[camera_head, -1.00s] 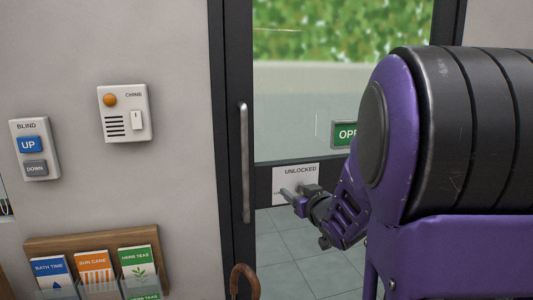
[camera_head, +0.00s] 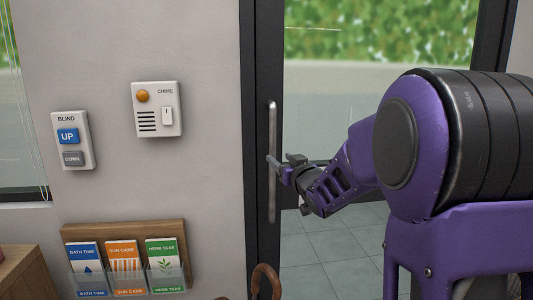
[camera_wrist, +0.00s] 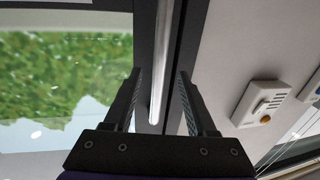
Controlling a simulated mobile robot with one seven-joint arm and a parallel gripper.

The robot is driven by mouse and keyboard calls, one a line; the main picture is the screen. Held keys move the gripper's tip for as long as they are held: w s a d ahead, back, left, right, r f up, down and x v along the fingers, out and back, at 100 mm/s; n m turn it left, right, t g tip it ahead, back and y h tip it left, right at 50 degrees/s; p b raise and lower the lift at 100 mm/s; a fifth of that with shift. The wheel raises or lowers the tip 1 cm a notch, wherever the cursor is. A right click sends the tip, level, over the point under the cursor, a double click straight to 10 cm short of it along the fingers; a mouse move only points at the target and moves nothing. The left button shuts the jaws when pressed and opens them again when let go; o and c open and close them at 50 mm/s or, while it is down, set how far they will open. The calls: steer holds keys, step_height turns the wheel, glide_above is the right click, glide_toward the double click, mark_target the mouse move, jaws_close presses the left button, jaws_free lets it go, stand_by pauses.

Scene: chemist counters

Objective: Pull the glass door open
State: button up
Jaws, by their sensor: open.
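The glass door (camera_head: 325,105) has a dark frame and shows behind my arm in the head view; it looks shut. Its upright silver bar handle (camera_head: 271,130) is on the door's left stile. My gripper (camera_head: 274,166) is at the lower half of the handle. In the wrist view, the handle (camera_wrist: 164,65) runs between the two spread fingers of my gripper (camera_wrist: 159,74), with a gap on each side. The fingers are open. The exact depth of the fingers around the bar is hard to tell.
On the wall left of the door are a chime panel (camera_head: 157,110) and a blind switch (camera_head: 71,141). A leaflet rack (camera_head: 170,232) hangs below them. A brown curved cane handle (camera_head: 266,278) stands low by the door. Tiled floor (camera_head: 325,250) shows through the glass.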

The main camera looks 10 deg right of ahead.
mark_target(274, 153)
steer(key=w, duration=0.3)
steer(key=w+a, duration=0.1)
steer(key=w, duration=0.2)
steer(key=shift+w+a, duration=0.2)
steer(key=shift+w, duration=0.2)
jaws_close()
stand_by(1.0)
